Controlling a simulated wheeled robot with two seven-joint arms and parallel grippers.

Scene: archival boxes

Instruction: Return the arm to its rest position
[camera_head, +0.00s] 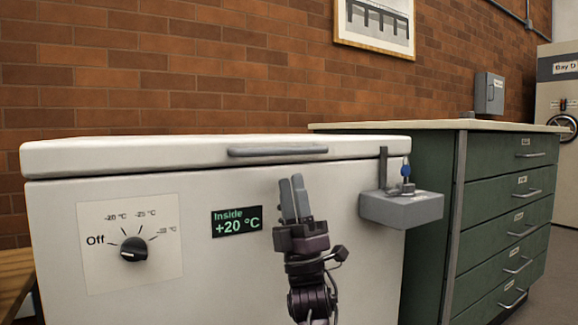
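My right gripper (292,181) points upward in front of the white chest freezer (170,280), right of its display. Its two grey fingers stand close side by side with nothing visible between them. From this angle I cannot tell whether they are open or shut. My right arm comes up from the bottom edge of the view. My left gripper is not in view.
The freezer has a closed lid with a handle (278,151), a dial (134,248), a display (237,221) reading +20 °C, and a grey lock bracket (402,208) with a blue-topped piece (405,171). A green drawer cabinet (500,215) stands to the right, drawers closed.

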